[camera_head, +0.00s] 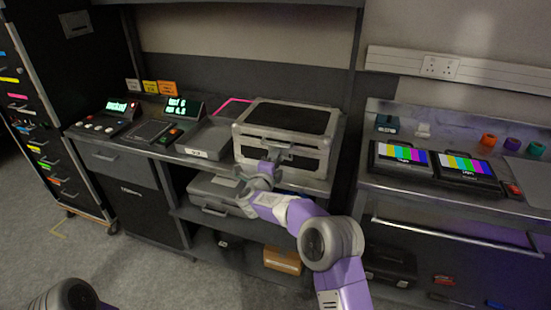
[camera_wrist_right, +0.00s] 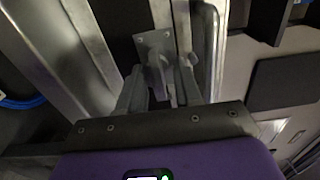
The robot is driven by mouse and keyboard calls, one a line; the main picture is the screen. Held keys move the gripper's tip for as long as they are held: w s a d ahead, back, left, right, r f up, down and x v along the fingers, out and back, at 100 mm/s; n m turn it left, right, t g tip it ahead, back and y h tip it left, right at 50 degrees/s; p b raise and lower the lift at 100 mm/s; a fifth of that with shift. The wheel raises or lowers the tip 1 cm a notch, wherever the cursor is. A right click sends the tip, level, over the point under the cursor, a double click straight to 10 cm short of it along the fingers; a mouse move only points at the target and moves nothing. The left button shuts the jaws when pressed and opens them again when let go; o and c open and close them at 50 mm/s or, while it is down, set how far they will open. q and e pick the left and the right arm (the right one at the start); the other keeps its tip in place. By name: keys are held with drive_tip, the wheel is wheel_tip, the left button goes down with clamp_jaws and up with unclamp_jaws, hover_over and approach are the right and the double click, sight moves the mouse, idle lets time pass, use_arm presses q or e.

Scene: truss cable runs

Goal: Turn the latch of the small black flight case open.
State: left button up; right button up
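The small black flight case (camera_head: 288,119) has silver edges and stands on the shelf top in the head view, its lid down. Its metal latch (camera_wrist_right: 155,60) shows in the wrist view as a plate with a turning piece on the case's front. My right gripper (camera_head: 268,168) is at the case's front face, at the latch. In the wrist view the right gripper's fingers (camera_wrist_right: 160,90) stand apart on either side of the latch piece, with dark gaps between; contact is hard to tell. Only part of my left arm shows at the bottom left; its gripper is out of view.
A grey tray (camera_head: 205,138) sits left of the case, beside small consoles with lit displays (camera_head: 177,107). Another grey case (camera_head: 213,190) lies on the shelf below. At the right, a bench carries two colour-bar monitors (camera_head: 402,158). Open floor lies at the front left.

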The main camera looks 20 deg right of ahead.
drive_tip(key=p+v, duration=0.1)
drive_tip(key=v, duration=0.6)
idle(0.3)
drive_tip(key=s+a+f+n+g+y+p, duration=0.2)
drive_tip(key=s+f+n+y, duration=0.4)
drive_tip(key=f, duration=0.5)
drive_tip(key=s+a+f+n+g+y+p, duration=0.25)
drive_tip(key=s+f+n, duration=0.45)
drive_tip(key=f, duration=0.4)
drive_tip(key=s+a+f+n+g+y+p, duration=0.1)
drive_tip(key=s+f+n+g+y, duration=0.1)
drive_tip(key=s, duration=0.7)
drive_tip(key=s+a+f+n+g+y+p, duration=0.1)
drive_tip(key=s+f+n+g, duration=0.2)
drive_tip(key=s, duration=0.7)
drive_tip(key=s+a+f+n+g+y+p, duration=0.1)
drive_tip(key=s+n+g, duration=0.3)
drive_tip(key=s, duration=0.5)
drive_tip(key=shift+f+g+y+p, duration=0.35)
drive_tip(key=shift+f+g+y, duration=0.25)
drive_tip(key=shift+y, duration=0.25)
